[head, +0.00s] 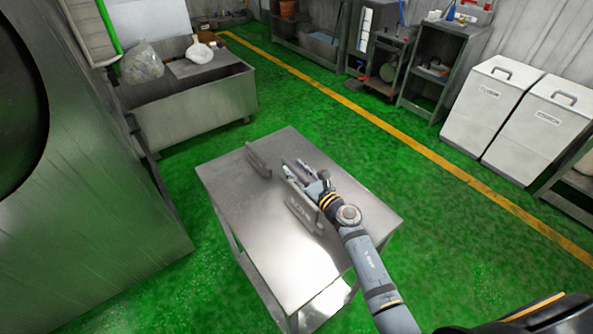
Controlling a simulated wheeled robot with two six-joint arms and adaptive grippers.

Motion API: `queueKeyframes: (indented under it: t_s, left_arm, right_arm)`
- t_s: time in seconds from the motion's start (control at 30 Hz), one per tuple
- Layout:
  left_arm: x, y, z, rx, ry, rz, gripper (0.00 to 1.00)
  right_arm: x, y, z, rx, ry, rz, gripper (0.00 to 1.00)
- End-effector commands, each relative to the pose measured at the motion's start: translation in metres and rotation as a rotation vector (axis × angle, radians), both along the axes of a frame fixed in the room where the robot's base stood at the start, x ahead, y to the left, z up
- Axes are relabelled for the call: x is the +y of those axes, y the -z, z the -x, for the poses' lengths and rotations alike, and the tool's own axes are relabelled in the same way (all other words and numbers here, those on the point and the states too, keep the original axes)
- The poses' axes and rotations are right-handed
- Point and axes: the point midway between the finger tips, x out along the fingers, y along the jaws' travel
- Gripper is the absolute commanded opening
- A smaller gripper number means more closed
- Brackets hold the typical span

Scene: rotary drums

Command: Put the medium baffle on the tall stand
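Two grey metal baffles are on the steel table (290,262). The smaller baffle (258,160) is near the table's far left edge, apart from my gripper. The larger baffle (303,208) is near the middle, partly covered by my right gripper (293,167). I cannot tell which of them is the medium one. The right gripper's fingers show apart, just over the far end of the larger baffle; whether they touch it is unclear. My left gripper is not in view. I cannot make out a stand that is clearly the tall stand.
A large metal drum machine (95,180) with a dark round opening fills the left. A steel tub (200,110) with bags on its cover stands behind the table. White bins (505,105) and shelves (437,70) line the right wall. Green floor around the table is clear.

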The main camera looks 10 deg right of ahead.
Motion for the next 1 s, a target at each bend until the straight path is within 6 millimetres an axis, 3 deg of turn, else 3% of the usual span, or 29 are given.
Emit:
queueKeyframes:
  t_s: [0.33, 0.8, 1.0]
  left_arm:
    - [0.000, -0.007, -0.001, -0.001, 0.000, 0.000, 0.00]
    - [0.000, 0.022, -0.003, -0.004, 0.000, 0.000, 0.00]
    - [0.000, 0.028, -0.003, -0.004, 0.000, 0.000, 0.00]
  right_arm:
    - [0.000, -0.007, 0.000, 0.000, 0.000, 0.000, 0.39]
    - [-0.039, 0.002, 0.094, 0.001, -0.001, 0.005, 0.39]
    - [-0.046, -0.002, 0.110, 0.001, -0.002, 0.001, 0.39]
